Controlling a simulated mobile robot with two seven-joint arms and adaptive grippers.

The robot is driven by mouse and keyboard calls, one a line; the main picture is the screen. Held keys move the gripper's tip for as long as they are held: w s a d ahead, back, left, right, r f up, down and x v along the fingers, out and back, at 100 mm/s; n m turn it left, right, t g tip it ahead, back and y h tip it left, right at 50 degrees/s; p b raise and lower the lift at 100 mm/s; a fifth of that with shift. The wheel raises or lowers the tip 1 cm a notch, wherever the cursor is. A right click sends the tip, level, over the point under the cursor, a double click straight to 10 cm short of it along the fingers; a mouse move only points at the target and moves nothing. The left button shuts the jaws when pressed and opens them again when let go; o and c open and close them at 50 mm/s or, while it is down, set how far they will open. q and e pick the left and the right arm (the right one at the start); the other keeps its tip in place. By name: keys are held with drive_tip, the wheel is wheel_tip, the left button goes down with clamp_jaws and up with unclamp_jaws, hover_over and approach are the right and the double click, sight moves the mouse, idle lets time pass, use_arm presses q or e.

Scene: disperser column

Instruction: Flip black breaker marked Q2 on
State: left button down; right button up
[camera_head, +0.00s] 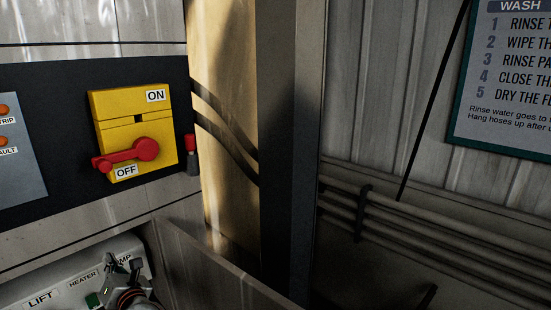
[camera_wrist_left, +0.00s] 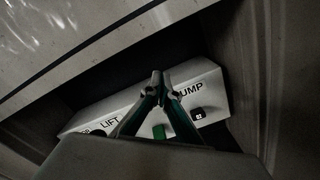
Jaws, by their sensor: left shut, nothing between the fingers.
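No breaker marked Q2 can be made out in either view. My left gripper (camera_head: 124,264) is low at the left of the head view, in front of a pale box labelled LIFT, HEATER and a partly covered "MP" (camera_head: 62,285). In the left wrist view the gripper (camera_wrist_left: 161,76) is shut with its tips together and nothing between them. Behind it is the pale box (camera_wrist_left: 208,86) with LIFT and "UMP" readable. A green switch (camera_wrist_left: 160,131) shows between the fingers and a black switch (camera_wrist_left: 198,113) below "UMP". Contact cannot be told. My right gripper is not in view.
A yellow ON/OFF isolator (camera_head: 112,105) with a red handle (camera_head: 130,154) turned toward the lower left is on the dark panel above. A dark post (camera_head: 290,150) and a low wall edge (camera_head: 215,255) stand right of the gripper. Pipes (camera_head: 430,225) run along the right wall.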

use_arm(q)
drive_tip(key=s+d+f+m+t+h, duration=0.2)
drive_tip(key=s+d+f+m+h, duration=0.15)
drive_tip(key=d+m, duration=0.45)
drive_tip(key=s+d+f+m+t+h, duration=0.25)
drive_tip(key=d+m+h, duration=0.3)
drive_tip(key=m, duration=0.55)
drive_tip(key=s+d+f+m+t+h, duration=0.2)
drive_tip(key=s+d+f+m+h, duration=0.15)
drive_tip(key=d+m, duration=0.45)
drive_tip(key=s+d+f+m+g+h, duration=0.1)
drive_tip(key=s+d+f+m+g, duration=0.2)
drive_tip(key=s+f+m, duration=0.4)
drive_tip(key=s+d+f+m+g+h, duration=0.2)
drive_tip(key=s+f+m+g, duration=0.3)
drive_tip(key=s+f+m, duration=0.3)
drive_tip(key=s+d+f, duration=0.1)
drive_tip(key=s+f, duration=0.1)
drive_tip(key=s, duration=0.2)
drive_tip(key=shift+s, duration=0.4)
drive_tip(key=shift+h, duration=0.25)
